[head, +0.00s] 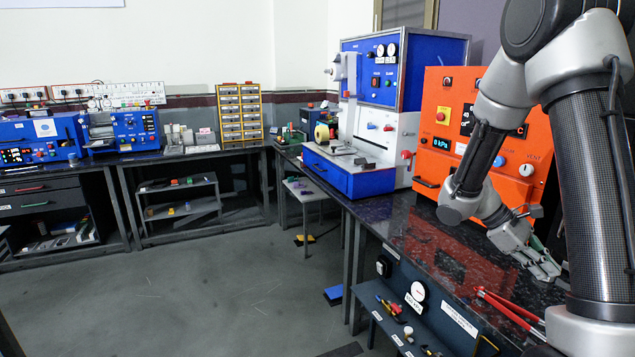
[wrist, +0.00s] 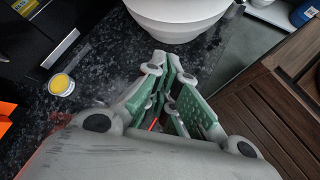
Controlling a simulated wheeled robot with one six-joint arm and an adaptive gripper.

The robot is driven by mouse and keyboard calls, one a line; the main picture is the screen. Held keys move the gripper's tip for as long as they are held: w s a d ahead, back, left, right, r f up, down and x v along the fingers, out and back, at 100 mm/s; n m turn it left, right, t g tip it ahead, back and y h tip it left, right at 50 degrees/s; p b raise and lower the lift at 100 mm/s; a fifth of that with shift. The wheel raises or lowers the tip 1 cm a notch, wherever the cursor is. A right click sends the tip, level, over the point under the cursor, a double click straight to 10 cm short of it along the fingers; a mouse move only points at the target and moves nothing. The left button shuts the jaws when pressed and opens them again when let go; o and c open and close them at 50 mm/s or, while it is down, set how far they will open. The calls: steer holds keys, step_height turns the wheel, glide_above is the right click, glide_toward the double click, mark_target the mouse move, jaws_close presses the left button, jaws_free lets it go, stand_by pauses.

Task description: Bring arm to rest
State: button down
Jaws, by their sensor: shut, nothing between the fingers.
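My gripper (head: 548,268) is at the right in the head view, low over the dark speckled counter (head: 440,240), in front of the orange machine (head: 435,115). My arm is bent, with its forearm slanting down to the gripper. In the wrist view my gripper (wrist: 171,62) has its green-padded fingers together at the tips with nothing held. A white bowl-like thing (wrist: 180,22) stands just beyond the fingertips; whether they touch it I cannot tell.
Red-handled tongs or pliers (head: 512,308) lie near the counter's front edge. A small yellow-topped jar (wrist: 62,84) is left of the fingers in the wrist view, and brown slats (wrist: 280,110) are at right. A blue-and-white machine (head: 385,110) stands farther along. The floor (head: 200,300) is largely clear.

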steer(key=s+a+r+m+t+y, duration=0.7)
steer(key=s+a+r+t+y, duration=0.1)
steer(key=s+a+r, duration=0.5)
steer(key=shift+a+r+t+y, duration=0.3)
steer(key=shift+a+r+t, duration=0.6)
steer(key=shift+r, duration=0.25)
